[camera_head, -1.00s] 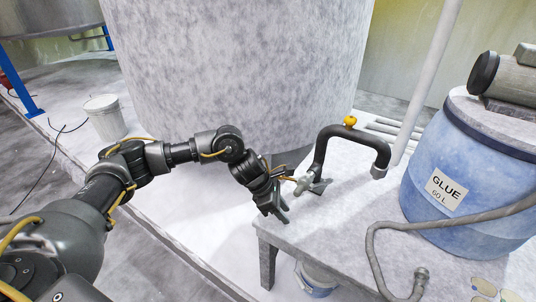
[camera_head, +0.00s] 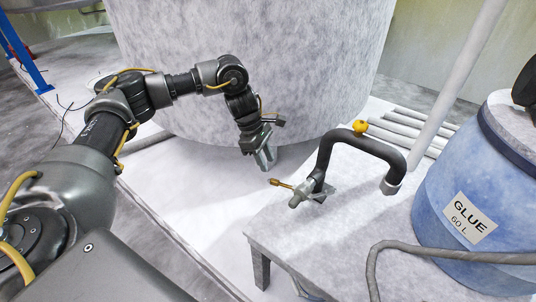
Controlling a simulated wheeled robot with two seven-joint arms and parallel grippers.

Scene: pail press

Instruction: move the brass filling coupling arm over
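The brass coupling arm (camera_head: 282,184) is a short, thin lever. It sticks out to the left from the grey valve fitting (camera_head: 308,192) at the near end of a black bent pipe (camera_head: 345,135), above a small grey table. My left gripper (camera_head: 265,165) hangs with its fingers pointing down, up and to the left of the brass lever and apart from it. Nothing shows between its fingers, but their spacing is hard to make out. My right gripper is not in view.
A yellow knob (camera_head: 360,126) tops the black pipe. A large mottled tank (camera_head: 290,60) rises behind my gripper.

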